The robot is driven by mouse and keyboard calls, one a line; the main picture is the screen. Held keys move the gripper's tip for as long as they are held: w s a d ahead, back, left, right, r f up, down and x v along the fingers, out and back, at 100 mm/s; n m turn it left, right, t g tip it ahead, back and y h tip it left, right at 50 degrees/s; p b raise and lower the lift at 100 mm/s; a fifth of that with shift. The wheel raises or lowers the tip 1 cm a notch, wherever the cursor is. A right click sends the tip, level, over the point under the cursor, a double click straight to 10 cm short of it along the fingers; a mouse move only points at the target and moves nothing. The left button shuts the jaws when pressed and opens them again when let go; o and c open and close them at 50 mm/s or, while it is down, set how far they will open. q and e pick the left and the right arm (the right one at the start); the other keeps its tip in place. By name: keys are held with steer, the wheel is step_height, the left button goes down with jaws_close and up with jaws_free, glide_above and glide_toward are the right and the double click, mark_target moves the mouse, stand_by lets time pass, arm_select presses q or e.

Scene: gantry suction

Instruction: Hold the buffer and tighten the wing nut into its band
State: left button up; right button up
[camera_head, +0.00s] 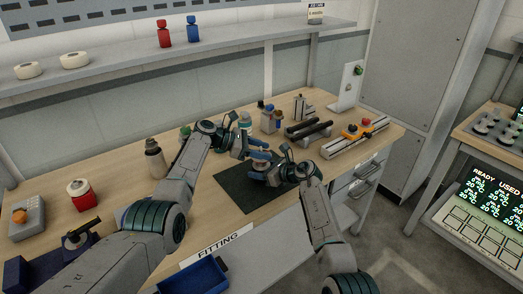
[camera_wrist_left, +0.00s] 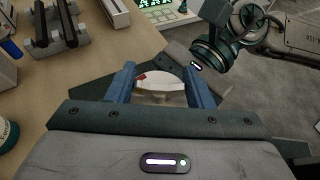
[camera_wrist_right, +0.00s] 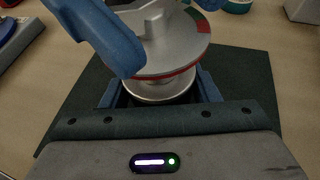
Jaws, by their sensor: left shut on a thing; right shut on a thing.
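The buffer is a silver body (camera_wrist_right: 160,88) with a wide round top plate (camera_wrist_right: 185,58). The plate has a red rim and a red and green band (camera_wrist_right: 207,25). A grey wing nut (camera_wrist_right: 152,18) sits on top, partly cut off by the frame. My right gripper (camera_head: 272,174) is shut around the lower body, above the dark green mat (camera_head: 237,187). My left gripper (camera_head: 256,157) reaches in from above, its blue fingers on either side of the wing nut and shut on it. In the left wrist view the plate (camera_wrist_left: 160,90) shows between these fingers; the wing nut is not clear there.
Behind the mat are a bottle (camera_head: 245,121), black bars (camera_head: 309,131) and a rail fixture (camera_head: 352,138). A blue tray (camera_head: 195,279) is at the front edge beside the FITTING label (camera_head: 219,246). A grey bottle (camera_head: 154,160) stands left of my left arm. The mat's front left is clear.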

arm_select(q)
steer(key=o, duration=1)
steer(key=v, duration=1.2)
